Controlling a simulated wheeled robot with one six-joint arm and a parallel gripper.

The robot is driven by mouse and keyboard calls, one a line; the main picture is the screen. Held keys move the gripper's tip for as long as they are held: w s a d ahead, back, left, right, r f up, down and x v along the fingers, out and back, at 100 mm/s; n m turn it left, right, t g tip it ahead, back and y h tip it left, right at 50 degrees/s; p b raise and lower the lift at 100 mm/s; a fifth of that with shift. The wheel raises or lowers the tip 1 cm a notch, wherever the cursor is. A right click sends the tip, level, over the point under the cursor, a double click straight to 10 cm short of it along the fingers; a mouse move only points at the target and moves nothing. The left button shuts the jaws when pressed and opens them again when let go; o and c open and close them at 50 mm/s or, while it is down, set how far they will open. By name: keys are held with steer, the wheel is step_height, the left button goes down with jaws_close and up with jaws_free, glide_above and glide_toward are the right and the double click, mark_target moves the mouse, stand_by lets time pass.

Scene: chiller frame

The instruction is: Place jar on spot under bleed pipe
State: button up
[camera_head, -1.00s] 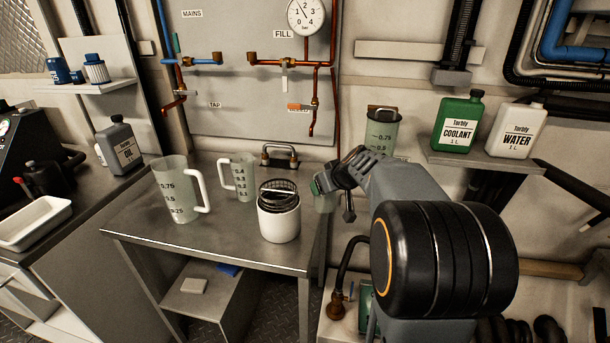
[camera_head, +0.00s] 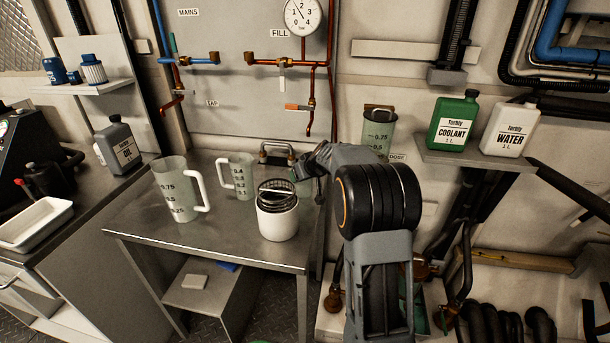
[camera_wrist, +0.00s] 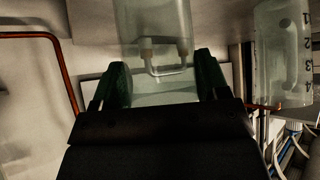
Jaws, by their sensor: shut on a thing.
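My gripper (camera_wrist: 163,65) is shut on a clear jar (camera_wrist: 155,28), which stands between its two green fingers in the wrist view. In the head view my wrist is above the back right of the steel bench, and the jar is mostly hidden behind it. The bleed pipe (camera_head: 308,128) is the copper pipe with an orange valve handle on the panel. Its open lower end points down, to the left of and above my wrist. The spot under it cannot be made out. I cannot tell whether the jar touches the bench.
On the steel bench (camera_head: 170,235) stand a white canister (camera_head: 277,222) close to my gripper, a large jug (camera_head: 176,190) and a smaller jug (camera_head: 240,176). A metal handle fitting (camera_head: 278,150) is at the back. A measuring vessel (camera_head: 378,130) hangs right of my wrist.

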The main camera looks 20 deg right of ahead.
steer(key=shift+f, duration=0.2)
steer(key=o, duration=0.9)
steer(key=shift+s, duration=0.1)
steer(key=shift+r, duration=0.15)
steer(key=shift+s+r, duration=0.1)
steer(key=shift+r, duration=0.05)
steer(key=v, duration=1.1)
steer(key=shift+s+r, duration=0.2)
